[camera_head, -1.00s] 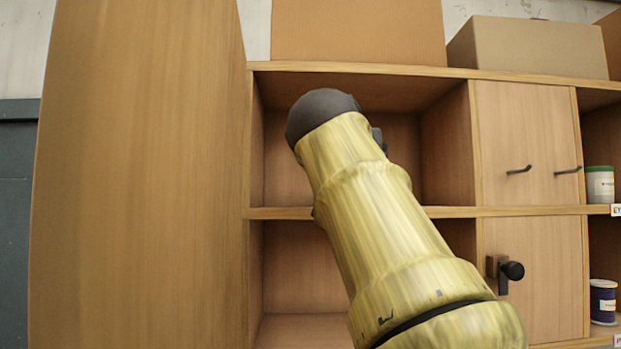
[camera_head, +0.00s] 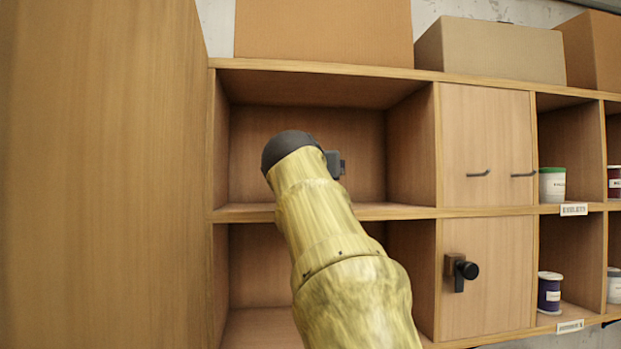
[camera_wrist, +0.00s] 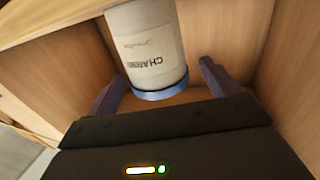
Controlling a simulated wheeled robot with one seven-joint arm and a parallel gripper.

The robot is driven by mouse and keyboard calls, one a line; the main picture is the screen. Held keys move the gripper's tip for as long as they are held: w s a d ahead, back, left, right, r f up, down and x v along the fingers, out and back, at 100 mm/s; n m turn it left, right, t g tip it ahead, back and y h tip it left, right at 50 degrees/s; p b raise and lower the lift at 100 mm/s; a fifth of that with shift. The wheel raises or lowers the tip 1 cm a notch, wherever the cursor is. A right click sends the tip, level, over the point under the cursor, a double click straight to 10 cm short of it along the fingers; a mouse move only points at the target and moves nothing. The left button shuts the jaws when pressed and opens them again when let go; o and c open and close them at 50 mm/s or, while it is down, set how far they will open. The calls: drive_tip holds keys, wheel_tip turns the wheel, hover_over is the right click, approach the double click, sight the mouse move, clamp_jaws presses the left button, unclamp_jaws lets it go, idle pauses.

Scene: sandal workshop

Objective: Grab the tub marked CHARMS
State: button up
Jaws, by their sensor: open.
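The tub marked CHARMS (camera_wrist: 150,50) shows in the wrist view, a white tub with dark lettering and a blue band at the end nearer my gripper. It stands in a wooden compartment. My gripper (camera_wrist: 160,88) is open, with one purple-grey finger on each side of the tub's near end. I cannot tell whether either finger touches it. In the head view my yellow arm covers part of the shelf, and neither the tub nor the fingers can be made out there.
The wooden shelf unit (camera_head: 390,212) has open compartments and closed doors (camera_head: 487,145). A black knob (camera_head: 470,271) sticks out of the lower door. A tall wooden panel (camera_head: 100,170) is close on the left.

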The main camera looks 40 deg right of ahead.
drive_tip(key=x, duration=0.2)
drive_tip(key=shift+w+d+p, duration=0.1)
drive_tip(key=shift+d+p, duration=0.25)
drive_tip(key=shift+p, duration=0.05)
drive_tip(key=shift+a, duration=0.2)
drive_tip(key=c, duration=1.2)
drive_tip(key=shift+r, duration=0.1)
wheel_tip(320, 180, up, 10)
drive_tip(key=p, duration=0.4)
drive_tip(key=shift+w, duration=0.1)
